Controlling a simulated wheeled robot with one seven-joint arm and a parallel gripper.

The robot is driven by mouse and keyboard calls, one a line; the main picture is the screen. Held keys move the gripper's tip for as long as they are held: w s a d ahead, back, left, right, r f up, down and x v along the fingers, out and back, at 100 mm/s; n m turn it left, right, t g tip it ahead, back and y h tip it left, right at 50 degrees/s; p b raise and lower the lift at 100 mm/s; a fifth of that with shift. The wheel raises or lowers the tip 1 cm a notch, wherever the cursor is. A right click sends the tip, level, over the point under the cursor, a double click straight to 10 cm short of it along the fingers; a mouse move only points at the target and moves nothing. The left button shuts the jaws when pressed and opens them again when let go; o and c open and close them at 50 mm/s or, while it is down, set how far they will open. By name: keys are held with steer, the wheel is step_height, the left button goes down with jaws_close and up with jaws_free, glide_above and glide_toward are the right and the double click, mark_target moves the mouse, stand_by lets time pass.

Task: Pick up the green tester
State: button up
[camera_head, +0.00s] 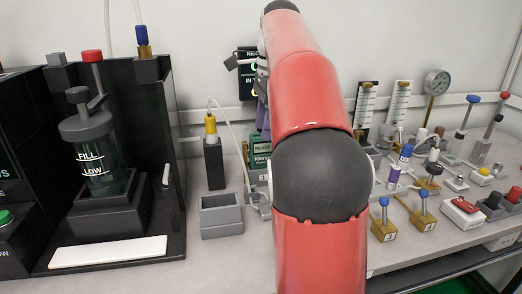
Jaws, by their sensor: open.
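A green tester (260,156) with a pale label stands upright at the back of the bench, near the wall. Only its left part shows, because my red arm covers the rest. My gripper cannot be made out in the head view; my arm's red links and dark joint fill the middle of the picture. Whether anything touches the tester is hidden.
A grey open box (221,215) and a dark block with a yellow-topped part (212,155) stand left of the tester. A black stand with a FILL/LOW vessel (90,150) is farther left. Brass blocks with blue knobs (384,225) and several fittings crowd the right.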

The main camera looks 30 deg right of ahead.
mark_target(262, 143)
steer(key=f, duration=0.2)
steer(key=f+b, duration=0.1)
steer(key=f, duration=0.2)
steer(key=f+b, duration=0.1)
steer(key=f, duration=0.1)
steer(key=shift+w+a+f, duration=0.15)
steer(key=shift+a+f, duration=0.05)
steer(key=shift+a, duration=0.2)
jaws_close()
steer(key=shift+r, duration=0.1)
